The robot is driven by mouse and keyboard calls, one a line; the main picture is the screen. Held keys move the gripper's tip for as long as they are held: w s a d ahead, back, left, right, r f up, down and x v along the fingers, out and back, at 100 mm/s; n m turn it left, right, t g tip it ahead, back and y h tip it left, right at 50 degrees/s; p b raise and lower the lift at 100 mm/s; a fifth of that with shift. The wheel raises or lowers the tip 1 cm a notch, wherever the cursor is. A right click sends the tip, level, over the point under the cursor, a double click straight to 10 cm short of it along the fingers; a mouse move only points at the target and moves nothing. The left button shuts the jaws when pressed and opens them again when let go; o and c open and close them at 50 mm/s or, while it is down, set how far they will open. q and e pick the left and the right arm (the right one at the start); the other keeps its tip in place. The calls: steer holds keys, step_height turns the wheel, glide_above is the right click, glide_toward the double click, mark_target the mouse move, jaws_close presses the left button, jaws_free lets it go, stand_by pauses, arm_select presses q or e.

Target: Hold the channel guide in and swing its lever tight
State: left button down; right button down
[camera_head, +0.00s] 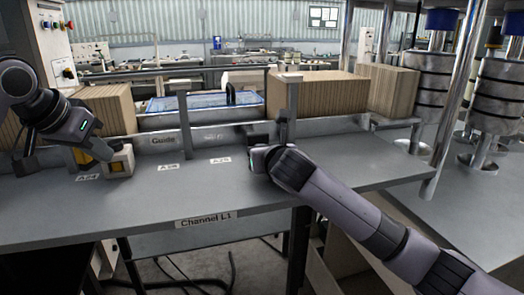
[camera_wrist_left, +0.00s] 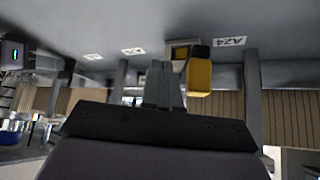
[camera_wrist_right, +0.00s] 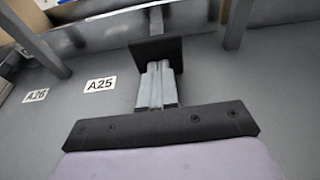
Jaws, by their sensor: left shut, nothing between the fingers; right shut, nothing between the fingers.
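A dark plate (camera_wrist_right: 155,52), perhaps the channel guide, stands at the fingertips of my right gripper (camera_wrist_right: 158,70). The right fingers are shut and empty, touching or very close to it. In the head view my right gripper (camera_head: 256,156) is low by the back rail, right of the A25 label. My left gripper (camera_head: 102,152) is shut and empty by a cream box (camera_head: 122,160) with yellow on it. In the left wrist view a yellow block (camera_wrist_left: 200,75) stands right beside the left gripper (camera_wrist_left: 165,72). I cannot tell which part is the lever.
The grey shelf (camera_head: 200,195) carries a Channel L1 label (camera_head: 206,217) and labels A24, A26 and A25. Its middle is clear between my grippers. Upright posts (camera_head: 184,122) stand along the back rail. Behind are stacks of brown board (camera_head: 315,93). Rollers (camera_head: 500,95) stand at right.

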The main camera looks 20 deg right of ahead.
arm_select(q)
steer(key=shift+a, duration=0.25)
steer(key=shift+a, duration=0.2)
steer(key=shift+a, duration=0.65)
steer(key=shift+w+a, duration=0.1)
